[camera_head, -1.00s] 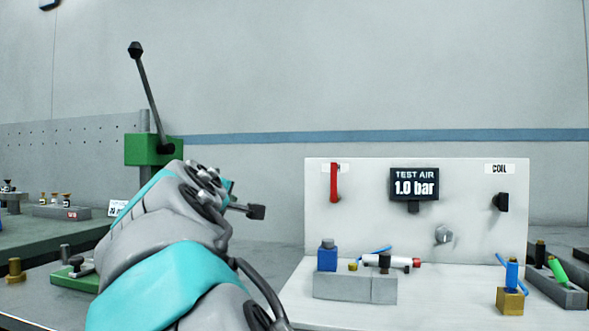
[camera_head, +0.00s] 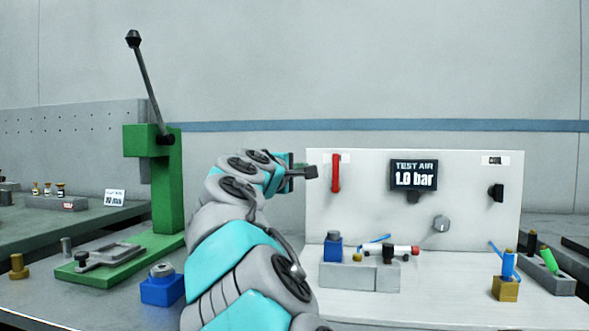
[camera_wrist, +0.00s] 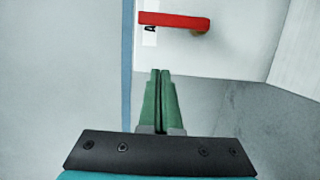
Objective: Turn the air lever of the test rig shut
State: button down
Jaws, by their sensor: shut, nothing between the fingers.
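The rig's display (camera_head: 413,175) reads TEST AIR 1.0 bar. My gripper (camera_head: 313,172) is just left of the lever in the head view. In the wrist view its two green fingers (camera_wrist: 160,72) are together and empty, with a gap between their tips and the lever.
A dark coil knob (camera_head: 496,193) and a grey round knob (camera_head: 441,223) sit on the panel. A grey block (camera_head: 345,276) with small parts stands before it. A green lever press (camera_head: 166,190) stands at left, with a blue block (camera_head: 162,287) near its base.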

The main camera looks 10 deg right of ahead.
aim_at(336, 173)
jog(key=shift+w+d, duration=0.2)
jog(key=shift+d, duration=0.7)
jog(key=shift+w+d, duration=0.25)
jog(key=shift+d, duration=0.65)
jog(key=shift+w+d, duration=0.2)
jog(key=shift+d, duration=0.7)
